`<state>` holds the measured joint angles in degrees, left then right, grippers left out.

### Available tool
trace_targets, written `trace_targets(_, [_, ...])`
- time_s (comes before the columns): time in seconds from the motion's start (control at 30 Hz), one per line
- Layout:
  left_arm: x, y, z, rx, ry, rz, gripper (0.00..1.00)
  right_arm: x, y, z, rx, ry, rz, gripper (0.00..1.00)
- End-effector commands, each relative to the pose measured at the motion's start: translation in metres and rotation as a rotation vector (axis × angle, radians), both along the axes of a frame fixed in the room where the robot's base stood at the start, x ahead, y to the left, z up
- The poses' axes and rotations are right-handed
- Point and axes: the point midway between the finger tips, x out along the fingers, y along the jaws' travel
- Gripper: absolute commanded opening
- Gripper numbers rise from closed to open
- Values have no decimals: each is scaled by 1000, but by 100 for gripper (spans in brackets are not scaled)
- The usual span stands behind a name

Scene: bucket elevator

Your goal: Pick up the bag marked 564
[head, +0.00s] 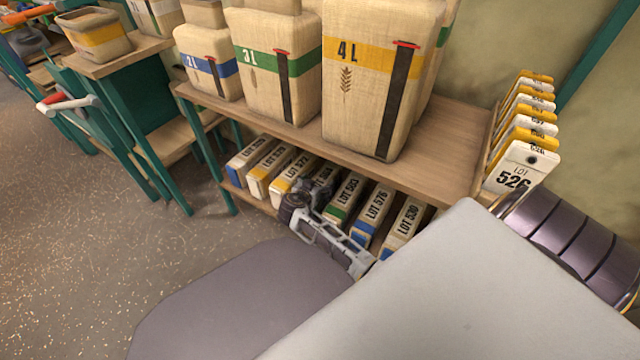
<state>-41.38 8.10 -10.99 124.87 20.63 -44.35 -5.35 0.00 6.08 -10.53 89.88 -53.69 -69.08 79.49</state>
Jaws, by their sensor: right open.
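Several lot bags stand in a row on the lower shelf (235,188). From the left, they include a blue-banded bag (244,160), two yellow-banded bags (266,168) (290,178), a green-banded bag marked LOT 585 (345,198), a blue-banded bag that seems marked LOT 576 (373,213) and one that seems marked LOT 530 (402,226). I cannot read 564 on any of them. My right gripper (328,232) is open in front of the row and partly hides a bag between the yellow and green ones. My left gripper is out of view.
The wooden upper shelf (440,165) overhangs the row and carries large sacks, including 3L (276,70) and 4L (380,75). Teal-legged tables are at the left; speckled floor (90,260) is free.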

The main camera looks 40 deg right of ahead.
Motion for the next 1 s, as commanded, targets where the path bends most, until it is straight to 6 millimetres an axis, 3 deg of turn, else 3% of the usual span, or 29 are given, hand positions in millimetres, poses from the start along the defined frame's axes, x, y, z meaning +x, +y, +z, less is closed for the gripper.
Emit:
trace_targets(0.3, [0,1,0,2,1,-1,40,0,0,0,0,0,0,80])
trace_targets(0.9, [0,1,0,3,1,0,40,0,0,0,1,-1,0,3])
trace_targets(1.0, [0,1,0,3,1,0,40,3,-1,5,-3,-10,1,0])
